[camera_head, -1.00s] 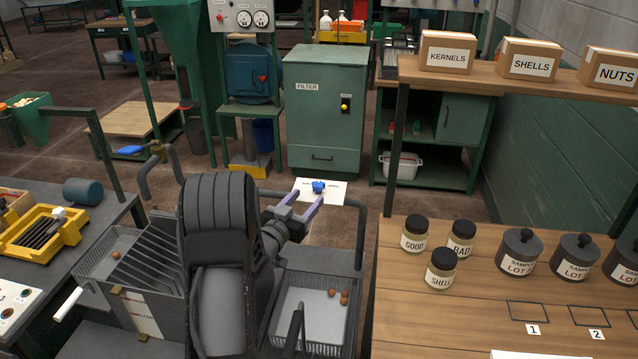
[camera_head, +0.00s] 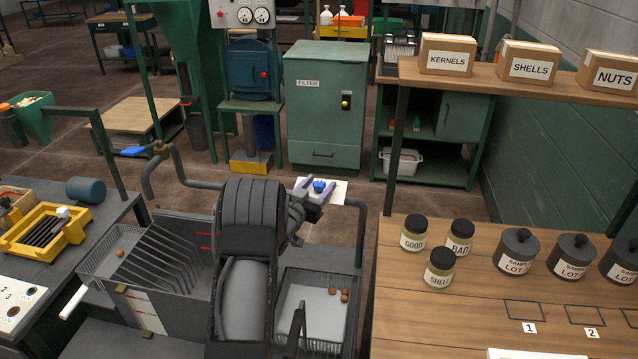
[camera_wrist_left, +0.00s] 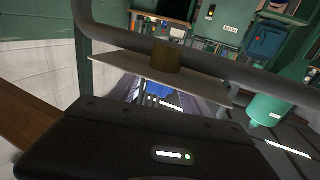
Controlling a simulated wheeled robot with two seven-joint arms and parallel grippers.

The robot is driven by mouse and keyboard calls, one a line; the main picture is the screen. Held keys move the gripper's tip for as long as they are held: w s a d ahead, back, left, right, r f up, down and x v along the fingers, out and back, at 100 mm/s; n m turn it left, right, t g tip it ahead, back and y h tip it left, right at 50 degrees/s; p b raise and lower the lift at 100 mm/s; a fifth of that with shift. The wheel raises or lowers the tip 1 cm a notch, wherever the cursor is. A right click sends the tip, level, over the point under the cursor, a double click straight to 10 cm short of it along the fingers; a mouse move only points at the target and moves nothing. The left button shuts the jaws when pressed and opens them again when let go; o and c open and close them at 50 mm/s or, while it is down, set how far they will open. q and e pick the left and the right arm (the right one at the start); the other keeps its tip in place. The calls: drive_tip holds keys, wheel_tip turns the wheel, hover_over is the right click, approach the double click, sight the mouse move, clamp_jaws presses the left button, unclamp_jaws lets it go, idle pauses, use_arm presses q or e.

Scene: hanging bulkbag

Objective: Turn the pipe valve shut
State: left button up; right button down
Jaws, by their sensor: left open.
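A blue valve handle (camera_head: 319,185) sits in front of a white card (camera_head: 337,192) on the grey pipe rail at the middle of the head view. My left gripper (camera_head: 315,190) is open, its two fingers to either side of the blue handle in that view; I cannot tell whether they touch it. In the left wrist view the blue handle (camera_wrist_left: 158,90) shows between the fingers, under a pale plate (camera_wrist_left: 130,67) and a brass fitting (camera_wrist_left: 166,57) on the pipe. Part of the handle is hidden by the plate. My right gripper is not in view.
A second blue lever (camera_head: 133,151) is on the pipe at left. A grey wire basket (camera_head: 283,318) with several nuts is below right of my arm. The wooden bench (camera_head: 430,310) with jars stands to the right. Floor is free behind the rail.

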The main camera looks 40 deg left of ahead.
use_arm(q)
drive_tip(key=shift+w, duration=0.1)
clamp_jaws()
idle(0.6)
